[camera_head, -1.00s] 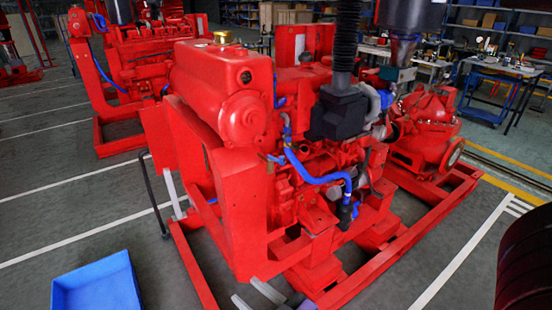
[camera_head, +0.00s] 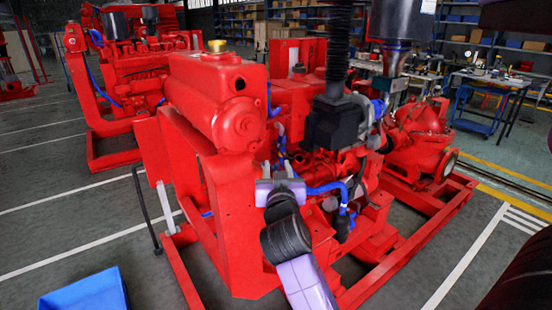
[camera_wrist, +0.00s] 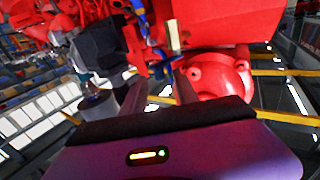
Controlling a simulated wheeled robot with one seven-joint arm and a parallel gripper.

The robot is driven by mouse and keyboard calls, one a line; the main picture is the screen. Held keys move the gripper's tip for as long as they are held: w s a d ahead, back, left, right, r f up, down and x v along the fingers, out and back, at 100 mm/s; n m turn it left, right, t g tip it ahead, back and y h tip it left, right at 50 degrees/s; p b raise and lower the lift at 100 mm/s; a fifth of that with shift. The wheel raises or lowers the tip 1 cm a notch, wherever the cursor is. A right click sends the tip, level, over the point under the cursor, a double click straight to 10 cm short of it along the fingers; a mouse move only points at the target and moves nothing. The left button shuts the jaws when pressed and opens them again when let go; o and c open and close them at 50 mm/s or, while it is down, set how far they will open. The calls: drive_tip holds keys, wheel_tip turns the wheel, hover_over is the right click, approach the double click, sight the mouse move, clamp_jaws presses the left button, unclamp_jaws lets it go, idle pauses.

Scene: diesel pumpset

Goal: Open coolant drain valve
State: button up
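The red diesel pumpset (camera_head: 235,225) fills the middle of the head view, with a red cylindrical tank (camera_head: 208,90) on top. A blue hose (camera_head: 328,187) runs along its side. My gripper (camera_head: 279,172) is close to the engine side below the tank and covers the hose's left end, where the drain valve seems to be. In the wrist view my gripper (camera_wrist: 160,85) has two dark fingers apart, with nothing seen gripped. A small blue fitting (camera_wrist: 158,68) and a cream piece (camera_wrist: 173,37) show just beyond the fingertips; I cannot tell which is the valve handle.
The red frame rails (camera_head: 385,270) and a thin black bent bar (camera_head: 143,205) stand around the pumpset. A blue bin (camera_head: 88,292) sits on the floor at lower left. A second red engine (camera_head: 120,85) is behind at left. A workbench (camera_head: 495,85) stands at right.

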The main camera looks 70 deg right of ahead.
drive_tip(key=shift+p+x, duration=0.5)
drive_tip(key=shift+x, duration=2.25)
drive_tip(key=shift+a, duration=0.1)
clamp_jaws()
